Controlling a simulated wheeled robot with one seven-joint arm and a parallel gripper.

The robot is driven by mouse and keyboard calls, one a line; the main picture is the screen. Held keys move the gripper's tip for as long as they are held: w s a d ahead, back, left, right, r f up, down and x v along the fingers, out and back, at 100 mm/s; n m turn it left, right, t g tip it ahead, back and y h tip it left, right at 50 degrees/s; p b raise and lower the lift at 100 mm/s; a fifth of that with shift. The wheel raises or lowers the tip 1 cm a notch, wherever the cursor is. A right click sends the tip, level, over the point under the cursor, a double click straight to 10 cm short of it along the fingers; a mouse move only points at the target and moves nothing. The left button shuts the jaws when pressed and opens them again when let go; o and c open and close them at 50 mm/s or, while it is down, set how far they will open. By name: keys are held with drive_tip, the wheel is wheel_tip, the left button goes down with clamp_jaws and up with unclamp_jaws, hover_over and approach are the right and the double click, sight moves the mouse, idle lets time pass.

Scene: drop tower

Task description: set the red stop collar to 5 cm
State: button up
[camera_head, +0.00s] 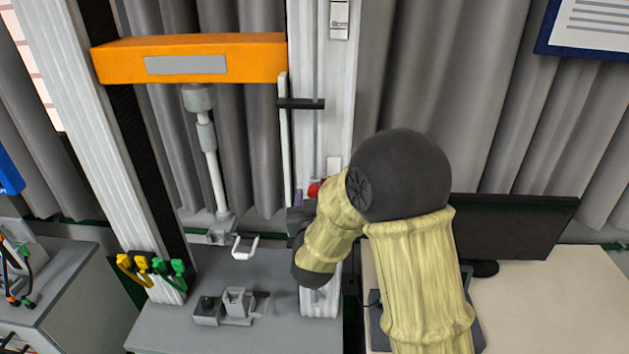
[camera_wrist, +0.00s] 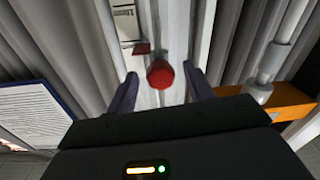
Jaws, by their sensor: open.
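The red stop collar (camera_head: 314,189) shows as a small red patch on the white column in the head view, mostly hidden behind my arm. In the wrist view its round red knob (camera_wrist: 160,74) lies between my two fingers, with a gap on each side. A darker red tab (camera_wrist: 141,48) sits beside the knob by a white label strip. My gripper (camera_wrist: 160,71) is open, with one finger left and one right of the knob. I cannot tell how far the fingertips reach past it. No scale figures can be read.
The orange crossbeam (camera_head: 190,60) spans the tower above, with a grey rod (camera_head: 213,165) hanging below it. A black handle (camera_head: 301,104) sticks out from the column. Grey fixtures (camera_head: 236,305) stand on the base. A monitor (camera_head: 515,235) is at the right.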

sight(314, 195)
drive_tip(key=shift+w+p, duration=0.55)
drive_tip(key=shift+w, duration=1)
drive_tip(key=shift+c, duration=0.4)
clamp_jaws()
wheel_tip(314, 195, down, 15)
drive_tip(key=b, duration=1.6)
drive_tip(key=shift+a, duration=0.1)
drive_tip(key=shift+o, duration=0.4)
unclamp_jaws()
